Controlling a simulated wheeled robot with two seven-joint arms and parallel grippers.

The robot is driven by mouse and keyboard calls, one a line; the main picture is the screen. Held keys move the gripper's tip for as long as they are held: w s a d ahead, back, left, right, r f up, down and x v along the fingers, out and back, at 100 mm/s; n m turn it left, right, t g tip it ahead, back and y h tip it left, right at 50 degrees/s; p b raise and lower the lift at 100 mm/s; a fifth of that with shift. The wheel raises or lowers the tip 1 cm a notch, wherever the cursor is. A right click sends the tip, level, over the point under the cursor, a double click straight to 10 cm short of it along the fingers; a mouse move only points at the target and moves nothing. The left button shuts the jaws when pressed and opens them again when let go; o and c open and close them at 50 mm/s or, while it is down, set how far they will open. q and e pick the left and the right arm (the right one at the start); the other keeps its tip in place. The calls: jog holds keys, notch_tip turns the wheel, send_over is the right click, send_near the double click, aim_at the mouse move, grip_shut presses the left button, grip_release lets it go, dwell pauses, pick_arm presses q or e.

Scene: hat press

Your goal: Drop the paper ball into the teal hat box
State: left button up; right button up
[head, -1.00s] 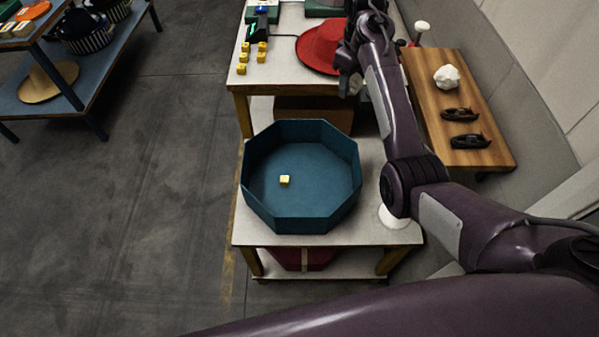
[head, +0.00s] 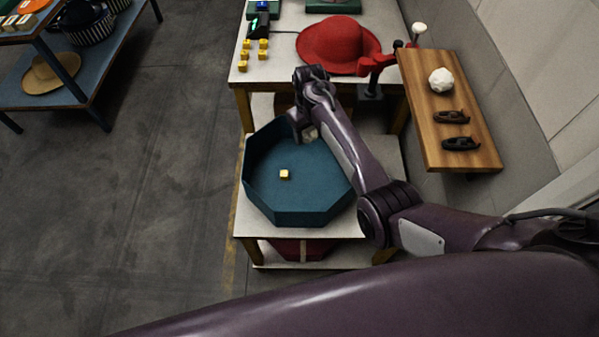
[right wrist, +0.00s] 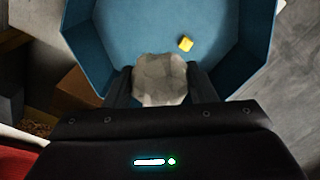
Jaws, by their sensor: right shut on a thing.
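The teal hat box (head: 258,190) is an open octagonal tray on the low white table. It also shows in the right wrist view (right wrist: 110,40). A small yellow cube (head: 284,174) lies on its floor. My right gripper (head: 309,136) is over the far part of the box. In the right wrist view, the gripper (right wrist: 160,85) is shut on a crumpled pale paper ball (right wrist: 160,78), with the box floor beyond it. The arm and gripper hide most of the ball in the head view. My left gripper is not in view.
A red hat (head: 335,42) and several yellow cubes (head: 250,55) are on the white bench behind. A wooden shelf (head: 440,95) at the right holds another white crumpled ball (head: 441,80) and two dark objects (head: 460,143). A blue rack (head: 75,95) stands at far left.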

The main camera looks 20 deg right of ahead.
jog(key=shift+s+a+f, duration=0.1)
jog(key=shift+a+f, duration=0.1)
jog(key=shift+f, duration=0.1)
jog(key=shift+f+b, duration=0.3)
jog(key=shift+b, duration=0.05)
notch_tip(320, 180, down, 5)
jog(key=b, duration=0.5)
jog(key=shift+f+b, duration=0.2)
jog(key=shift+b, duration=0.1)
jog(key=o, duration=1)
notch_tip(320, 180, up, 8)
jog(key=p, duration=0.8)
